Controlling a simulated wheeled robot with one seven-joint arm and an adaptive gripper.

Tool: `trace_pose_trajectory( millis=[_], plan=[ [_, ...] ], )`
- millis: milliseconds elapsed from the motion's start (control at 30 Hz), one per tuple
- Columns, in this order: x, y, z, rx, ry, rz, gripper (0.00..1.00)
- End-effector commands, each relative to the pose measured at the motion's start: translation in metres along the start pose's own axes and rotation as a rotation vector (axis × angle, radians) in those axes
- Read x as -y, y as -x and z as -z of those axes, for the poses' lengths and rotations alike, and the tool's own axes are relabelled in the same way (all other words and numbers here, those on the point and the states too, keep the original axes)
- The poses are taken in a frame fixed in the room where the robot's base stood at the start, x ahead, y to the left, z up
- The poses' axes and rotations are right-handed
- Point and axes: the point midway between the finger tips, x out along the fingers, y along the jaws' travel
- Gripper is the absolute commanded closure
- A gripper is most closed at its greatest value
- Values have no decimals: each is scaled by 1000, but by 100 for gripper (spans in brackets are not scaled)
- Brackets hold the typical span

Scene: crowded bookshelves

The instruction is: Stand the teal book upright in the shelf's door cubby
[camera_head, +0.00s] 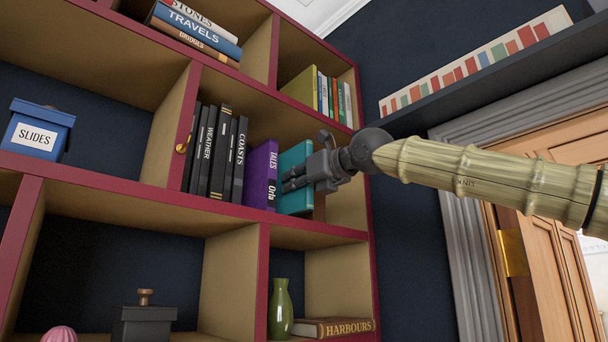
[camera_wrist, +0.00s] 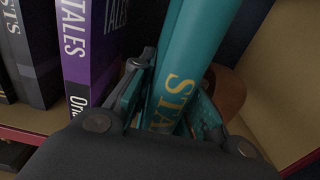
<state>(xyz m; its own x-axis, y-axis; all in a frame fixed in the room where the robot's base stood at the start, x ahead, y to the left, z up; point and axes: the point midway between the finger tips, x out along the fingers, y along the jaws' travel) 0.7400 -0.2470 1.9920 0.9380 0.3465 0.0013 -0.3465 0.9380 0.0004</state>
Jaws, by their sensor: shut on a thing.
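The teal book (camera_head: 295,160) stands roughly upright in the cubby at the right end of the middle shelf row, just right of the purple "TALES" book (camera_head: 262,172). My gripper (camera_head: 311,172) is shut on the teal book and comes in from the right. In the wrist view the teal book (camera_wrist: 190,70) sits between my fingers, with gold letters "STA" on its spine. It looks tilted there, and its lower end is hidden by my gripper. The purple book (camera_wrist: 88,50) shows to its left, with a gap between them.
Several dark books (camera_head: 215,155) stand left of the purple book. A brown thing (camera_wrist: 228,90), partly hidden, is behind the teal book. The cubby's right wall (camera_wrist: 285,75) is close on the right. Below are a green vase (camera_head: 281,308) and the "HARBOURS" book (camera_head: 333,328).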

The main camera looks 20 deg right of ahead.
Motion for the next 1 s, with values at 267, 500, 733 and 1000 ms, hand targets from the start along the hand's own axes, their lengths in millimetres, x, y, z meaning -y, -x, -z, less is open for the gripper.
trace_pose_trajectory(
  millis=[267, 500, 733, 1000],
  plan=[
    [0, -30, -1, -1, 0, 1, 100],
    [0, -51, -1, 0, 1, 0, 100],
    [1, -53, 9, 0, 0, 0, 100],
    [0, -53, 9, 0, 0, 0, 100]
  ],
)
